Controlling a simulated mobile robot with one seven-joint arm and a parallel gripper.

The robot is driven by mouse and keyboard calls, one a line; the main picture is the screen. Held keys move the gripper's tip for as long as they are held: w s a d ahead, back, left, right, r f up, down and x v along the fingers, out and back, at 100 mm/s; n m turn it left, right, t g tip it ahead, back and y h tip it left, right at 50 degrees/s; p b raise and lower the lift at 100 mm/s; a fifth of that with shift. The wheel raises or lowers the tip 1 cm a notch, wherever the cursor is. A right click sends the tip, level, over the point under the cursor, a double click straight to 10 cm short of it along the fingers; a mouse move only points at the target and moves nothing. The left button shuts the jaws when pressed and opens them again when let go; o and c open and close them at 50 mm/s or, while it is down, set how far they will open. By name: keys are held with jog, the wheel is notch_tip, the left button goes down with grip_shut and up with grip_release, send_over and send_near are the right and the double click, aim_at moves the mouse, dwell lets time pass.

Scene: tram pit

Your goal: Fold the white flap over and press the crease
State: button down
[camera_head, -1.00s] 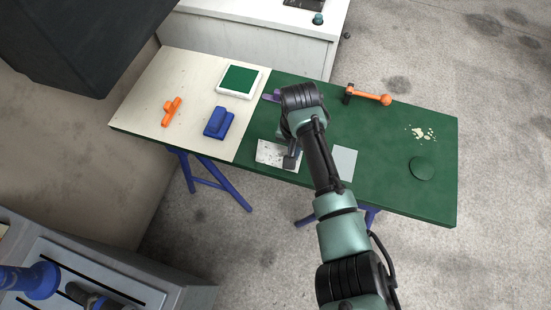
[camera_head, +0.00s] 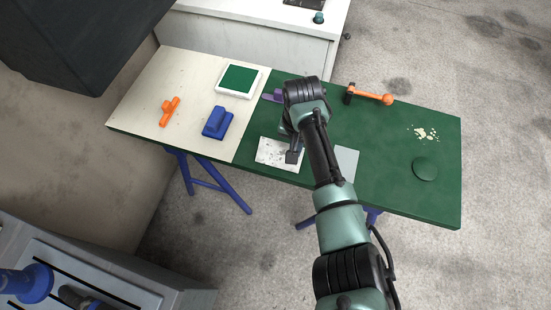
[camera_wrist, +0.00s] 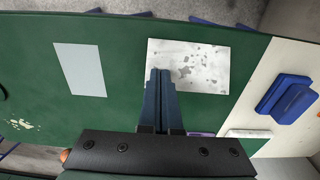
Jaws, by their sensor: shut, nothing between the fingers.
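A flat white sheet with grey speckles (camera_head: 270,153) lies on the green part of the table near its front edge. It is the likely white flap, and it also shows in the wrist view (camera_wrist: 210,62). I see no raised edge or crease on it. A plain pale grey sheet (camera_head: 346,161) lies flat to its right, and to its left in the wrist view (camera_wrist: 80,69). My gripper (camera_wrist: 160,76) is shut and empty, its tips over the speckled sheet's edge in the wrist view. In the head view my gripper (camera_head: 293,157) covers the sheet's right part. Contact cannot be told.
A blue block (camera_head: 217,122), an orange handled piece (camera_head: 169,112) and a white tray with a green inside (camera_head: 239,81) are on the table's pale left half. A purple item (camera_head: 271,96) is partly hidden by my arm.

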jog(key=shift+w+d+f+b, duration=0.1)
jog(key=shift+w+f+b, duration=0.25)
jog(key=shift+f+b, duration=0.15)
jog(key=shift+w+d+f+b, duration=0.1)
jog(key=shift+w+f+b, duration=0.2)
jog(key=shift+f+b, duration=0.2)
jog(key=shift+w+f+b, duration=0.1)
jog(key=shift+f+b, duration=0.4)
jog(key=shift+f, duration=0.3)
dwell(0.4)
jog(key=shift+r, duration=0.1)
jog(key=r+p, duration=0.4)
jog(key=p, duration=0.1)
jog(key=r+p, duration=0.2)
jog(key=r, duration=0.1)
jog(key=shift+s+p, duration=0.25)
jog(key=shift+p, duration=0.05)
